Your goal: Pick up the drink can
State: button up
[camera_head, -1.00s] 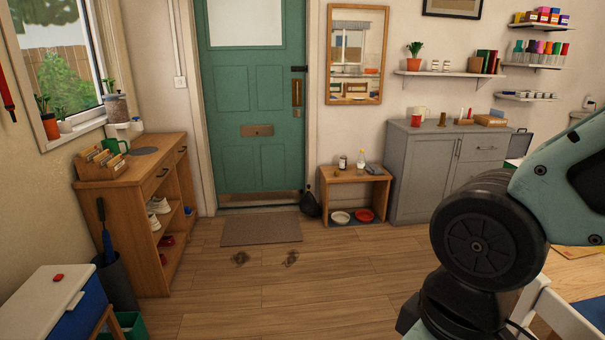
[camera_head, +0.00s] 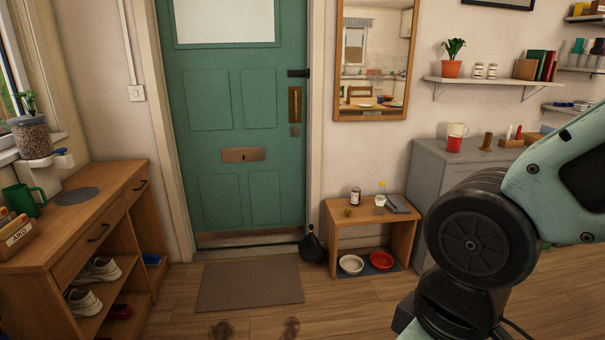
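I cannot make out a drink can for certain in the head view. A low wooden bench (camera_head: 333,236) by the door bears a small white-labelled jar (camera_head: 355,196), a small brown item (camera_head: 348,212), a pale cup-like item (camera_head: 380,200) and a dark flat item (camera_head: 398,204). The grey cabinet (camera_head: 432,185) bears a red and white mug-like vessel (camera_head: 455,138) and a brown cylinder (camera_head: 487,141). Part of my arm fills the lower right and hides part of the cabinet. My gripper is outside the picture.
A doormat (camera_head: 250,285) lies before the green door (camera_head: 241,110).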

aim_at(355, 195)
jog(key=i+z, duration=0.1)
jog(key=i, duration=0.45)
jog(key=i+j+z, duration=0.15)
jog(key=i, duration=0.4)
jog(key=i+j+z, duration=0.1)
jog(key=i, duration=0.5)
jog(key=i+u, duration=0.15)
jog(key=i, duration=0.5)
jog(key=i+u, duration=0.15)
jog(key=i, duration=0.45)
jog(key=i+l+u, duration=0.15)
jog(key=i, duration=0.5)
